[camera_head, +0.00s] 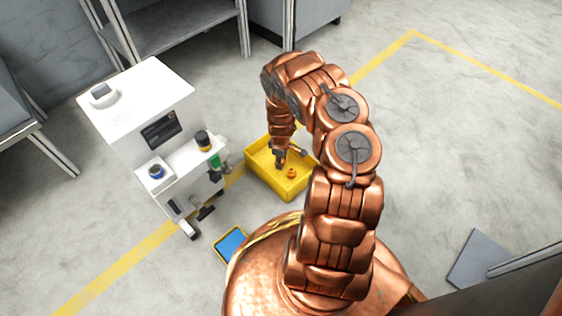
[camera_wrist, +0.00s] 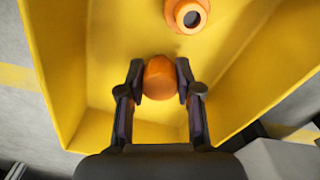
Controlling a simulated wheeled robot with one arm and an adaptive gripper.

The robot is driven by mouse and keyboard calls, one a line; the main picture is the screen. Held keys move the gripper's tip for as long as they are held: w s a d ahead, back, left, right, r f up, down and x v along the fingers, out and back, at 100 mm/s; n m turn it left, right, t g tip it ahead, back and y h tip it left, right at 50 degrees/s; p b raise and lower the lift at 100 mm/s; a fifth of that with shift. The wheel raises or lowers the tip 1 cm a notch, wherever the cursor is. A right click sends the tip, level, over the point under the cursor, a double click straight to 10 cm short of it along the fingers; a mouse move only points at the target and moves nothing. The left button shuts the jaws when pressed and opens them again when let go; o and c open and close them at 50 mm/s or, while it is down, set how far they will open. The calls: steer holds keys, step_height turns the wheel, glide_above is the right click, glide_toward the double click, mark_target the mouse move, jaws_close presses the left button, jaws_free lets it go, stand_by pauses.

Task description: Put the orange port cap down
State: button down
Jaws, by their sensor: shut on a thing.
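My gripper (camera_wrist: 160,84) is shut on the orange port cap (camera_wrist: 161,70), a rounded orange piece between its two dark fingertips in the wrist view. In the head view my gripper (camera_head: 281,160) reaches down inside the yellow bin (camera_head: 263,178). The bin's walls and floor (camera_wrist: 110,60) fill most of the wrist view. I cannot tell whether the held cap touches the bin floor. The cap is hard to make out in the head view.
A second orange piece (camera_wrist: 187,14), ring-shaped with a dark centre, lies in the bin beyond the held cap. A white cart (camera_head: 150,110) with several small items stands left of the bin. A blue-topped yellow tray (camera_head: 232,245) lies near my base.

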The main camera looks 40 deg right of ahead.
steer(key=shift+f, duration=0.15)
steer(key=c, duration=0.8)
jaws_free()
